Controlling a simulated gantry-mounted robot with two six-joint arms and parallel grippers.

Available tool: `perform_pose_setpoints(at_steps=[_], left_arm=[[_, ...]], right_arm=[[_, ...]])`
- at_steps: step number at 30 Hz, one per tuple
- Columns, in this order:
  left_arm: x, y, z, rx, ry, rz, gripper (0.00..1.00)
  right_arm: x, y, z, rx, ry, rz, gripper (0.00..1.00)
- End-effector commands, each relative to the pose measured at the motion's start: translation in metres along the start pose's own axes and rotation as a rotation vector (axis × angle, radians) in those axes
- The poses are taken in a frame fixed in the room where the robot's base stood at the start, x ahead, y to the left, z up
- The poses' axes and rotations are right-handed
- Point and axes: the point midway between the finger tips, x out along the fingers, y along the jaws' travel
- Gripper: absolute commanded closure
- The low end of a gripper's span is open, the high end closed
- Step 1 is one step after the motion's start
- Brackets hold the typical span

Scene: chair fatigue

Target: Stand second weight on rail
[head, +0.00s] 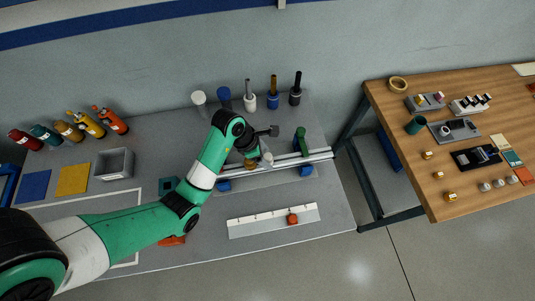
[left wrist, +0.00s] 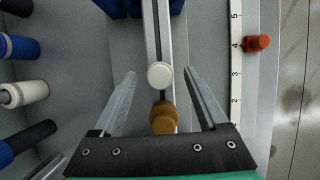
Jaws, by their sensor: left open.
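A pale metal rail (head: 300,160) lies on blue supports on the grey bench; it runs lengthwise through the left wrist view (left wrist: 150,30). A brass-coloured weight (left wrist: 163,118) and a white round-topped piece (left wrist: 160,75) stand at the rail, between my left gripper's fingers in that view. In the head view the white piece (head: 267,158) shows beside the gripper. My left gripper (left wrist: 165,88) is open, with a finger on each side of the rail; whether it touches either piece I cannot tell. It is also over the rail in the head view (head: 256,157). My right gripper is out of view.
A green upright (head: 301,140) stands at the rail's right part. A numbered scale strip (head: 250,222) with an orange knob (head: 291,218) lies in front. A grey open box (head: 114,163) is left.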

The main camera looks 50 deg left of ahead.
Motion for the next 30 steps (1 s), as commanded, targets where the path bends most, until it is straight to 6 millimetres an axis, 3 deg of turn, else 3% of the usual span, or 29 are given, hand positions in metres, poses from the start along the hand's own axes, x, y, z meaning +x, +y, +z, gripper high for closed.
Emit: perform_pose_setpoints(at_steps=[1, 6, 12, 27, 30], left_arm=[[-0.016, 0.001, 0.002, -0.001, -0.003, 0.003, 0.24], [-0.060, 0.001, 0.003, 0.000, -0.004, 0.005, 0.24], [-0.098, 0.000, 0.002, -0.001, 0.000, 0.000, 0.24], [-0.102, 0.000, 0.000, 0.000, -0.002, 0.001, 0.24], [-0.105, 0.000, 0.018, 0.018, -0.063, 0.007, 0.24]], right_arm=[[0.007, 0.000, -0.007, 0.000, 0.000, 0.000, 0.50], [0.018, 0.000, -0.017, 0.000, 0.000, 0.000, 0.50], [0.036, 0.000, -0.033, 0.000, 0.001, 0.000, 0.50], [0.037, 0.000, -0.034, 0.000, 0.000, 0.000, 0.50], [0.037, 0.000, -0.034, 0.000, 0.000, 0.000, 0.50]])
